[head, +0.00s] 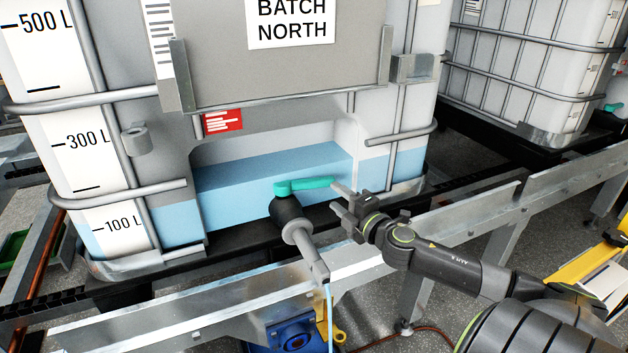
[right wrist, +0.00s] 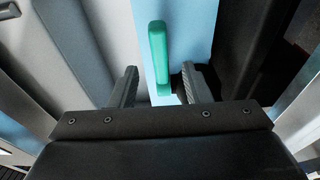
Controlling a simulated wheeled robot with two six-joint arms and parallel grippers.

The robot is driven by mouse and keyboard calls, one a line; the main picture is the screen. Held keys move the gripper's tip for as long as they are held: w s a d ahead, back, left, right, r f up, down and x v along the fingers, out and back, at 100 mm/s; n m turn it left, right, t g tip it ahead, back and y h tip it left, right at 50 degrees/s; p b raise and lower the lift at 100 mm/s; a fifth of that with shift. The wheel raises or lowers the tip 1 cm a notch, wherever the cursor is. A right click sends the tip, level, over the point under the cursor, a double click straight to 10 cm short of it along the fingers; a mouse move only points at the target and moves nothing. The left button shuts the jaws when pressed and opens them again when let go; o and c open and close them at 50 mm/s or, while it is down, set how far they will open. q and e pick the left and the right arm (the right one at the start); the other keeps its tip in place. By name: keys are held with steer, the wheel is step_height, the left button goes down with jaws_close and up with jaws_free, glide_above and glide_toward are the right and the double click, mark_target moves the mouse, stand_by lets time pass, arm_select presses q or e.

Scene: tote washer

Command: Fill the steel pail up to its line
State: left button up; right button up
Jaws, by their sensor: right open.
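The green valve handle (head: 303,186) sits on the black valve (head: 287,211) at the foot of the tank and lies across, its free end to the right. A grey spout (head: 308,254) runs down from the valve, and a thin light-blue stream (head: 329,312) falls from its end out of the picture. My right gripper (head: 338,198) is open beside the handle's free end. In the right wrist view the handle (right wrist: 158,57) reaches in between my open fingers (right wrist: 158,88), with no clear grip. The steel pail is not in view. My left gripper is not in view.
The tank (head: 170,215) holds blue liquid and has a "BATCH NORTH" sign (head: 291,22). A steel rail (head: 225,305) runs below the spout, with a blue machine part (head: 294,336) beneath. Another caged tank (head: 535,65) stands at the back right.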

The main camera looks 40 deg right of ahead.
mark_target(305, 184)
steer(key=w+d+p, duration=0.1)
steer(key=w+p, duration=0.1)
steer(key=w, duration=0.8)
steer(key=shift+w, duration=0.3)
steer(key=shift+d, duration=0.1)
steer(key=shift+c, duration=0.4)
jaws_close()
